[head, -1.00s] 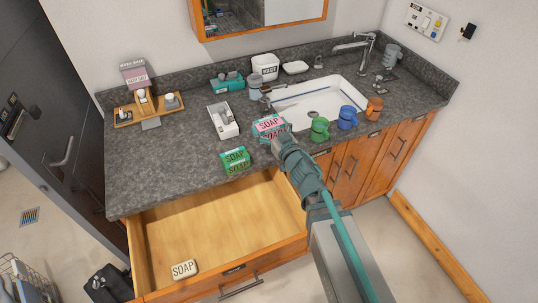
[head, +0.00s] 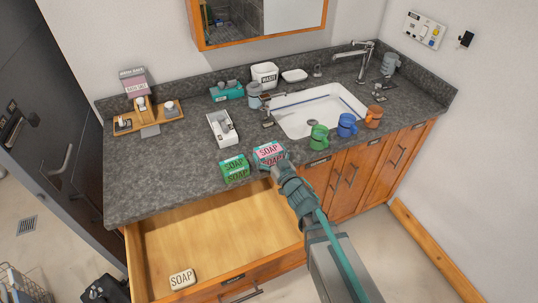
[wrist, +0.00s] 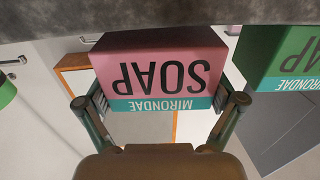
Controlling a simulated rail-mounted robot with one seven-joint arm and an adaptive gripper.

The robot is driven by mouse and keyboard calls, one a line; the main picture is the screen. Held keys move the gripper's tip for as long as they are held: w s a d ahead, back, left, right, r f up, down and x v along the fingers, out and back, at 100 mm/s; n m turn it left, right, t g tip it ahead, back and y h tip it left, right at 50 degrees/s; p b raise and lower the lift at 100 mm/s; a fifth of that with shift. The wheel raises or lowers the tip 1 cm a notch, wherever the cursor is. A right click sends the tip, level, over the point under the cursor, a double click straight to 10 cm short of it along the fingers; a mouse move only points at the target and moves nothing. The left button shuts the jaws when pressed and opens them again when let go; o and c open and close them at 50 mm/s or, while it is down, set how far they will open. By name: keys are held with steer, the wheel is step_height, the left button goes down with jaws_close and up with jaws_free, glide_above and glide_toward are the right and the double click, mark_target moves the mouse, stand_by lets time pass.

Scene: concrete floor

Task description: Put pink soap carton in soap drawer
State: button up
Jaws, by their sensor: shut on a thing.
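The pink soap carton (head: 268,152), with a teal stripe, is at the counter's front edge, right of the green soap carton. It also shows in the wrist view (wrist: 160,70), between the two fingers. My gripper (head: 277,166) is shut on it from the front side; its fingers also show in the wrist view (wrist: 161,103). Whether the carton touches the counter is not clear. The soap drawer (head: 205,232) is pulled out below the counter. A white SOAP piece (head: 181,279) lies in its front left corner; the rest of the visible drawer floor is bare.
A green mug (head: 318,137), blue mug (head: 347,125) and orange mug (head: 373,116) line the front of the sink (head: 300,122). A white box (head: 221,130) stands behind.

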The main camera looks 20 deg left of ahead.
steer(key=shift+f, duration=0.45)
steer(key=shift+f, duration=0.25)
steer(key=o, duration=0.9)
